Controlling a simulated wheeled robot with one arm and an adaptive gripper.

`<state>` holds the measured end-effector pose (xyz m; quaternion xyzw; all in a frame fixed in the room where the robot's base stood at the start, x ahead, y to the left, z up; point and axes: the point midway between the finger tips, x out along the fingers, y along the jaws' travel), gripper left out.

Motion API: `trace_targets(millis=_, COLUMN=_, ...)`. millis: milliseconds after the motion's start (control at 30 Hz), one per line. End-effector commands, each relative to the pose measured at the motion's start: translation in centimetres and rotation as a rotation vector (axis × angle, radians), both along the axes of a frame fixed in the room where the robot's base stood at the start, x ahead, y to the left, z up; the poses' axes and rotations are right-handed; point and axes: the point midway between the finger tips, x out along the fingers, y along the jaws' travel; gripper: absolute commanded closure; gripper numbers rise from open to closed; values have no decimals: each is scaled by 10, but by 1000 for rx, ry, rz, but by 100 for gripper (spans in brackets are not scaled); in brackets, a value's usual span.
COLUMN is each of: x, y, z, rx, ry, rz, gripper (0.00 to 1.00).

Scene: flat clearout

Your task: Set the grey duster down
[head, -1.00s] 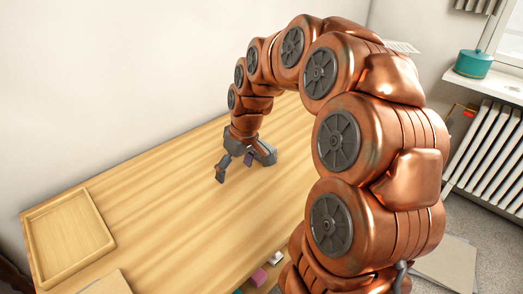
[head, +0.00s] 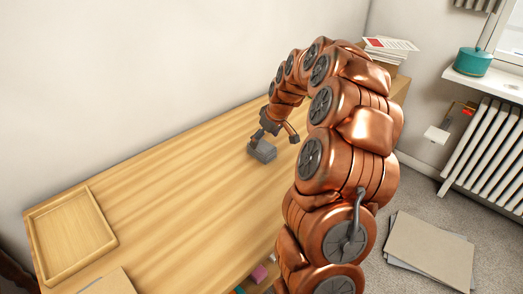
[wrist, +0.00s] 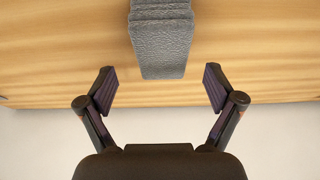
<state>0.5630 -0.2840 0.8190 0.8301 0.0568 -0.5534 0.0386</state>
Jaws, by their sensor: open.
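The grey duster (head: 262,151) lies on the wooden table (head: 170,190). In the wrist view the duster (wrist: 161,45) is a grey, rough-textured block just beyond the fingertips, between their lines and apart from both. My gripper (head: 275,128) is directly behind and above the duster in the head view. In the wrist view my gripper (wrist: 160,88) is open, with its two fingers spread wide and nothing between them.
A shallow wooden tray (head: 112,238) sits at the table's left end. Papers (head: 390,44) lie on a stack at the far right end. The tabletop between the tray and the duster is clear. Flat cardboard (head: 430,249) lies on the floor.

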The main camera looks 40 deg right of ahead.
Motion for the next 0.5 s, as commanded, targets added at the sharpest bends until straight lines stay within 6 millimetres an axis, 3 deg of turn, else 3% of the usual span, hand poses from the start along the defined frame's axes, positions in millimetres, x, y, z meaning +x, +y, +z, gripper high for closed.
trace_targets(millis=300, x=15, y=5, z=-36, rx=1, ry=3, rz=1, gripper=8)
trace_targets(millis=500, x=17, y=5, z=-41, rx=1, ry=1, rz=0, gripper=8)
